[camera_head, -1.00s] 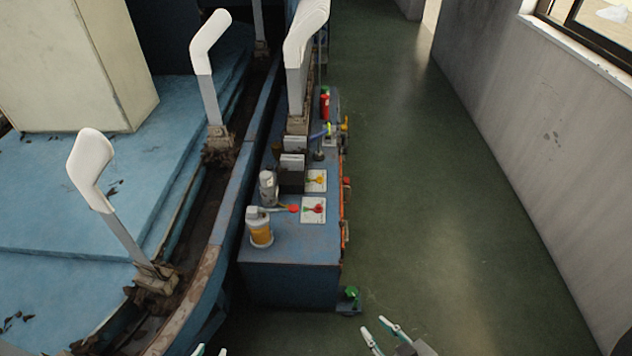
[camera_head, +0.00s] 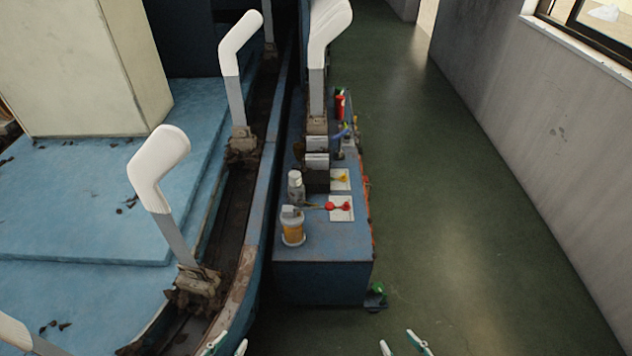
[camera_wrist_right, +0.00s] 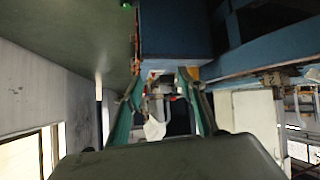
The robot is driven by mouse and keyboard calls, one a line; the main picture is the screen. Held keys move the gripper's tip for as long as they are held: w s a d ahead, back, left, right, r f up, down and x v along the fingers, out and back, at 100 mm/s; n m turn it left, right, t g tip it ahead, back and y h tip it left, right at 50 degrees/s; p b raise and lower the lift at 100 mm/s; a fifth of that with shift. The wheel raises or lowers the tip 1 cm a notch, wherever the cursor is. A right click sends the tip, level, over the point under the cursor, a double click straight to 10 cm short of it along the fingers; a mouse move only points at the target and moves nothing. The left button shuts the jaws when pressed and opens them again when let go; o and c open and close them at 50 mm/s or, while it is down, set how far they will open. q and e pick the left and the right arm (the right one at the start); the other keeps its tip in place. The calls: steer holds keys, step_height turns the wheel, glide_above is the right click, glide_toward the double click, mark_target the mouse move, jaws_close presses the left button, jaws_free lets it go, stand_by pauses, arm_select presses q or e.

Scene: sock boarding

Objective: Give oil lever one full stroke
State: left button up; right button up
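The oil unit (camera_head: 292,232) is a small cup with amber liquid and a grey-white top on the near left of the blue bench. A thin lever ending in a red knob (camera_head: 329,206) seems to reach right from it over a white plate. My left gripper (camera_head: 228,345) is at the bottom edge, left of the bench, open and empty. My right gripper (camera_head: 402,345) is at the bottom, right of the bench's near end, open and empty. Its spread fingers (camera_wrist_right: 160,95) also show in the right wrist view. Both are well apart from the lever.
The blue bench (camera_head: 322,282) carries a grey bottle (camera_head: 295,186), a plate with a yellow handle (camera_head: 341,179) and a red cylinder (camera_head: 340,106). White sock forms (camera_head: 158,165) stand on the rail to the left. Green floor (camera_head: 460,220) is clear to the right.

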steer(key=shift+d, duration=0.1)
steer(key=c, duration=0.4)
jaws_close()
stand_by(0.8)
